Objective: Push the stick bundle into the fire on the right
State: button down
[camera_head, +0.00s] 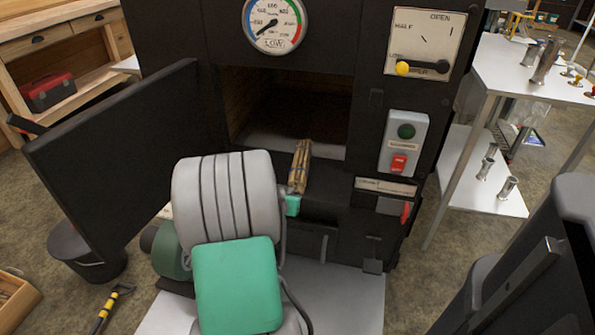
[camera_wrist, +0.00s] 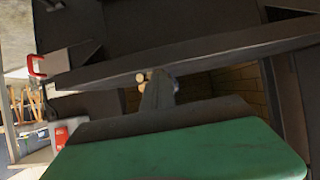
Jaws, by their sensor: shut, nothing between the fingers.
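The stick bundle (camera_head: 300,166) lies at the right part of the firebox opening, its far end toward the dark inside. In the wrist view its pale stick ends (camera_wrist: 141,77) show just beyond my fingertips. My gripper (camera_wrist: 158,90) is shut and empty, pointing at the bundle's near end; I cannot tell whether they touch. In the head view my arm hides most of the gripper. The firebox (camera_head: 290,110) is open and dark inside; no flames show.
The black firebox door (camera_head: 110,150) stands open on the left, close to my arm. A control panel with a green and a red button (camera_head: 403,145) is right of the opening. A gauge (camera_head: 274,25) is above. A white side table (camera_head: 535,80) stands further right.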

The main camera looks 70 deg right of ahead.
aim_at(297, 171)
jog(key=d+b, duration=0.1)
jog(key=d, duration=0.2)
jog(key=w+d+b, duration=0.1)
jog(key=d, duration=0.3)
jog(key=d+b, duration=0.1)
jog(key=d, duration=0.2)
jog(key=shift+w+d+f, duration=0.1)
jog(key=shift+w+d, duration=0.15)
jog(key=shift+w, duration=0.05)
jog(key=shift+w+d+b, duration=0.1)
jog(key=shift+d+b, duration=0.3)
jog(key=shift+d, duration=0.2)
jog(key=p+v, duration=0.1)
jog(key=v, duration=0.3)
jog(key=f+p+v, duration=0.1)
jog(key=p+v, duration=0.1)
jog(key=v, duration=0.2)
jog(key=a+p+v, duration=0.1)
jog(key=v, duration=0.3)
jog(key=shift+d+f+p, duration=0.1)
jog(key=shift+f+p, duration=0.15)
jog(key=shift+p, duration=0.05)
jog(key=shift+a, duration=0.4)
